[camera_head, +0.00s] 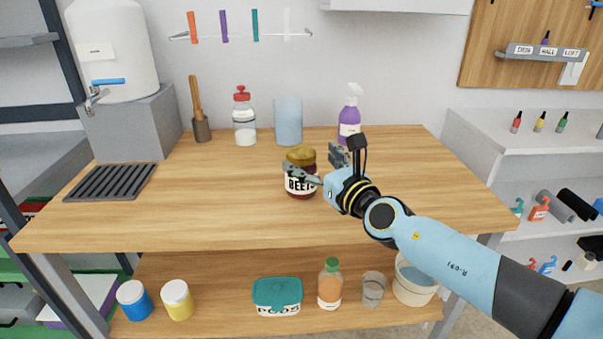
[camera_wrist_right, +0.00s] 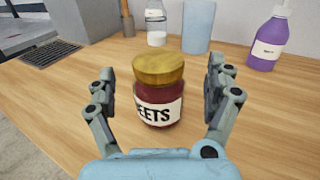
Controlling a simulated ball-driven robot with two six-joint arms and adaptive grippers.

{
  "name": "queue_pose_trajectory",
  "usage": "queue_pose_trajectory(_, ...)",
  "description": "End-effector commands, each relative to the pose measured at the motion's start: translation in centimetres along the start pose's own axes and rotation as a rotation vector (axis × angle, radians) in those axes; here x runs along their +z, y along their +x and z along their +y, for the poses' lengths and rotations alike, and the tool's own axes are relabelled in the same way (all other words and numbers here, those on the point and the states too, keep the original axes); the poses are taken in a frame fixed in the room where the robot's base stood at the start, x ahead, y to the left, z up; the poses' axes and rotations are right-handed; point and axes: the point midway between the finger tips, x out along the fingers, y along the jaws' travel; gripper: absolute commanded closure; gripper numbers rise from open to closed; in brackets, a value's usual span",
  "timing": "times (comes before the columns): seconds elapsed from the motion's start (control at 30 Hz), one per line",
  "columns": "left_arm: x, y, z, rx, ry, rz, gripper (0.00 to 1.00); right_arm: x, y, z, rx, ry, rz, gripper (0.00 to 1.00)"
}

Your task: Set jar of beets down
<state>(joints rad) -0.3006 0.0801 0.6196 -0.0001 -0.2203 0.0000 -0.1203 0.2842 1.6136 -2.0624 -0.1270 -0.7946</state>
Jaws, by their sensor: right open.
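The jar of beets (camera_head: 301,186) stands upright on the wooden table (camera_head: 230,215). It is dark red with a gold lid and a white label. In the right wrist view the jar (camera_wrist_right: 158,95) stands between the two fingers, with a gap visible on each side. My right gripper (camera_head: 318,165) is open around the jar, reaching in from the right; it also shows in the right wrist view (camera_wrist_right: 162,95). In the head view one finger crosses in front of the jar and hides part of its label. My left gripper is not in view.
Behind the jar stand a blue tumbler (camera_head: 288,121), a red-topped bottle (camera_head: 244,118) and a purple spray bottle (camera_head: 349,117). A drain grate (camera_head: 111,181) lies at the left. The table is clear in front of and left of the jar. A lower shelf (camera_head: 222,270) holds several containers.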

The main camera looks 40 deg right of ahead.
Motion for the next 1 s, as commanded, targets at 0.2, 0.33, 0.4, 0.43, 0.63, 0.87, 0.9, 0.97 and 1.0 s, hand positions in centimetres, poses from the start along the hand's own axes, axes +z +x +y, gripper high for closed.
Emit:
queue_pose_trajectory(0.2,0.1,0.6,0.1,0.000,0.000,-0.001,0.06,-0.2,3.4,0.2,-0.001,0.001,-0.003,0.14)
queue_pose_trajectory(0.33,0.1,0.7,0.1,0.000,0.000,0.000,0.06,-0.2,4.1,0.2,-0.001,0.003,-0.001,0.14)
queue_pose_trajectory(0.4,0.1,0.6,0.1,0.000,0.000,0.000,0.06,-0.2,4.1,0.2,-0.001,0.003,-0.001,0.14)
queue_pose_trajectory(0.43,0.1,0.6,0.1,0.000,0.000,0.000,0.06,-0.2,4.1,0.2,-0.001,0.003,-0.001,0.14)
queue_pose_trajectory(0.63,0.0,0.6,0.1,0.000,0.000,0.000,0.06,-0.2,4.1,0.2,-0.001,0.003,-0.001,0.28)
queue_pose_trajectory(0.87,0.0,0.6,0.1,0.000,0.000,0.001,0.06,-0.2,4.1,0.2,-0.001,0.003,-0.001,0.58)
queue_pose_trajectory(0.9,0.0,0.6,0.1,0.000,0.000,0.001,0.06,-0.2,4.1,0.2,-0.001,0.003,-0.001,0.63)
queue_pose_trajectory(0.97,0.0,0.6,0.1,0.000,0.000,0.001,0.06,-0.2,4.1,0.2,-0.001,0.003,0.000,0.71)
queue_pose_trajectory(1.0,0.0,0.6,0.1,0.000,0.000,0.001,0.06,-0.2,4.1,0.2,-0.001,0.003,0.000,0.76)
